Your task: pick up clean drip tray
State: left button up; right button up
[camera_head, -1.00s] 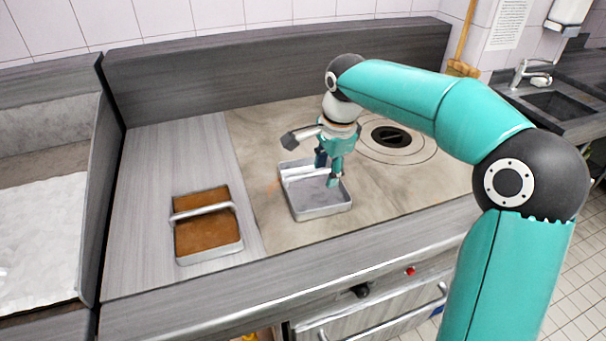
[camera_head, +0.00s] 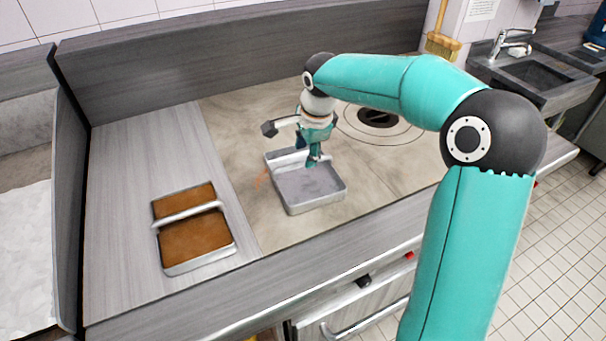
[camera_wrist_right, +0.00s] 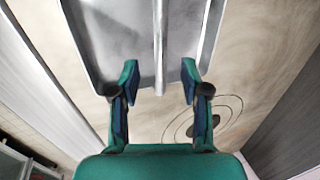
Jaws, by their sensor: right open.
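The clean drip tray (camera_head: 318,188) is an empty grey metal tray with a bar handle, lying on the beige cooking plate in the head view. My right gripper (camera_head: 306,157) is over the rear part of this tray, pointing down. In the right wrist view, the tray (camera_wrist_right: 100,45) is ahead of the gripper (camera_wrist_right: 160,70). Its open fingers stand to either side of the line of the handle bar (camera_wrist_right: 159,40), with a gap on both sides. I cannot tell how high the fingertips are above the bar. My left gripper does not show.
A second tray with brown, dirty contents (camera_head: 195,267) lies on the grey counter to the left. A round burner plate (camera_head: 378,117) is right of the clean tray. A dark backsplash (camera_head: 240,50) closes the rear. The plate in front of the clean tray is clear.

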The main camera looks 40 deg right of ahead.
aim_at(303, 162)
jog(key=shift+p+x, duration=0.6)
jog(key=shift+x, duration=2.4)
grip_shut()
